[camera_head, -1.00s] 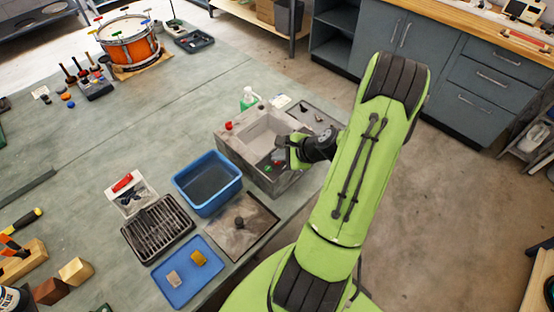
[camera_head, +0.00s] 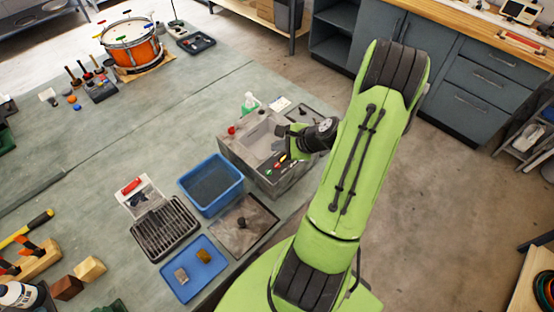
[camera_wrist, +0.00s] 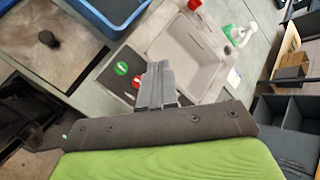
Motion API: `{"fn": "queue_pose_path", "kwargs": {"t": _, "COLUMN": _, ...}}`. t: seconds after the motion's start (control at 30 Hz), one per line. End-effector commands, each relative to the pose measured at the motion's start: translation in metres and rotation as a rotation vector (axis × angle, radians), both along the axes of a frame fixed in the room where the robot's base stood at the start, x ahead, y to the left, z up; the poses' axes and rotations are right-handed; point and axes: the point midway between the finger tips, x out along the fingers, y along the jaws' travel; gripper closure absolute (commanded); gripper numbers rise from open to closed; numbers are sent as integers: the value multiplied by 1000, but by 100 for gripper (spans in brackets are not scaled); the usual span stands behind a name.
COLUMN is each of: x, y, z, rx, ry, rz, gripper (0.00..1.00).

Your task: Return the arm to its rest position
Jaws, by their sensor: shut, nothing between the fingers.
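My green arm reaches up and folds over the right side of the bench in the head view. My gripper (camera_head: 286,136) hangs over the grey sink block (camera_head: 240,157), with its tips partly hidden by the wrist. In the wrist view my gripper (camera_wrist: 153,68) shows its fingers together with nothing between them. The sink block (camera_wrist: 205,52) lies beyond the fingertips, and a red and a green round piece (camera_wrist: 122,68) lie on its dark ledge beside the fingers.
A blue bin (camera_head: 238,190), black rack (camera_head: 165,228) and blue tray (camera_head: 222,268) stand left of my arm. A green bottle (camera_head: 250,101) stands behind the sink. An orange drum (camera_head: 132,48) is at the far left. Open floor (camera_head: 450,200) lies to the right.

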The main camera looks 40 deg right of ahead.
Motion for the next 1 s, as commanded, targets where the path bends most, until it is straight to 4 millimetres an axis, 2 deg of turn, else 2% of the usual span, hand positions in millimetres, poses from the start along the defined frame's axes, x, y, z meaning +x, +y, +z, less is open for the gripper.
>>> {"fn": "queue_pose_path", "kwargs": {"t": 0.43, "x": 0, "y": 1, "z": -3, "rx": -1, "ry": 1, "rz": 3, "gripper": 100}}
{"fn": "queue_pose_path", "kwargs": {"t": 0.5, "x": 3, "y": 7, "z": 3, "rx": -36, "ry": 8, "rz": 52, "gripper": 100}}
{"fn": "queue_pose_path", "kwargs": {"t": 0.57, "x": 8, "y": 23, "z": 14, "rx": -110, "ry": 25, "rz": 161, "gripper": 100}}
{"fn": "queue_pose_path", "kwargs": {"t": 0.67, "x": 14, "y": 67, "z": 43, "rx": -320, "ry": 68, "rz": 454, "gripper": 100}}
{"fn": "queue_pose_path", "kwargs": {"t": 0.77, "x": 5, "y": 113, "z": 75, "rx": -548, "ry": 103, "rz": 760, "gripper": 100}}
{"fn": "queue_pose_path", "kwargs": {"t": 0.87, "x": -14, "y": 153, "z": 106, "rx": -764, "ry": 119, "rz": 1026, "gripper": 100}}
{"fn": "queue_pose_path", "kwargs": {"t": 1.0, "x": -59, "y": 200, "z": 143, "rx": -1045, "ry": 99, "rz": 1340, "gripper": 100}}
